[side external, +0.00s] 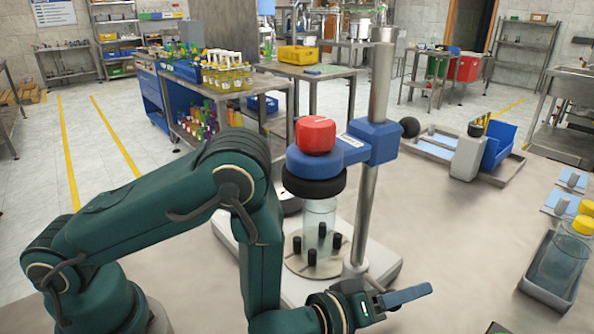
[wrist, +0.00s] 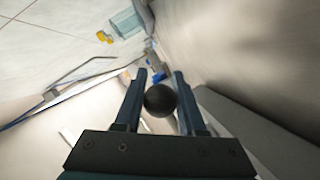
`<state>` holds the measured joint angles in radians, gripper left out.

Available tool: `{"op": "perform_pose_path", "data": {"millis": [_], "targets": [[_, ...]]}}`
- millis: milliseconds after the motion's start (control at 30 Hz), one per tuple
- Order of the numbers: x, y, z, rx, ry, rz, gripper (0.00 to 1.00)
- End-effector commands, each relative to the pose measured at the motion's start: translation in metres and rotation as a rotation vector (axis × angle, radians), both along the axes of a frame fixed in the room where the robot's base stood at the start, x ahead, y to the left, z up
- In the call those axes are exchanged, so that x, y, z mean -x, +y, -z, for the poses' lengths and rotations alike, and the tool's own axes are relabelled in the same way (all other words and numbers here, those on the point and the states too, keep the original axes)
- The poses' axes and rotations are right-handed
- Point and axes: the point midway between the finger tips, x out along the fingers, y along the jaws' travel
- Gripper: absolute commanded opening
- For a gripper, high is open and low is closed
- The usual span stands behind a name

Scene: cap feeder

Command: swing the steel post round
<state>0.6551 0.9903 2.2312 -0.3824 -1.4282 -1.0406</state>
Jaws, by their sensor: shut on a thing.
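The steel post (side external: 381,85) stands upright on a pale base (side external: 385,262). A blue head (side external: 330,152) with a red knob (side external: 315,135) and a black ring (side external: 314,183) is clamped to it. A black ball (side external: 409,127) shows right of the clamp. Below the ring a clear jar (side external: 319,226) stands among black pegs on a round plate. My gripper (side external: 418,294) is low in front of the base, pointing right. In the wrist view my gripper (wrist: 160,92) is shut on a black ball (wrist: 160,101). In the side view the blue finger hides what it holds.
A tray at the right (side external: 545,280) holds a jar with a yellow cap (side external: 583,224). A blue bin (side external: 499,145) and a grey container (side external: 467,154) stand in a tray at the back. The tabletop right of the base is mostly clear.

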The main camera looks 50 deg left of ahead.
Motion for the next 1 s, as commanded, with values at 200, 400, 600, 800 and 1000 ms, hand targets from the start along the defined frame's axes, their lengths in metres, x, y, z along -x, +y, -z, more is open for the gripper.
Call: {"op": "perform_pose_path", "data": {"millis": [200, 400, 600, 800, 1000], "targets": [[0.0, 0.0, 0.0, 0.002, -0.001, -0.002, 0.69], [0.0, 0.0, 0.0, 0.001, 0.0, -0.001, 0.69], [0.005, 0.001, -0.001, 0.001, 0.002, 0.0, 0.69], [0.026, 0.006, -0.006, -0.001, 0.001, 0.002, 0.69], [0.044, 0.011, -0.01, 0.0, 0.001, 0.001, 0.69]]}}
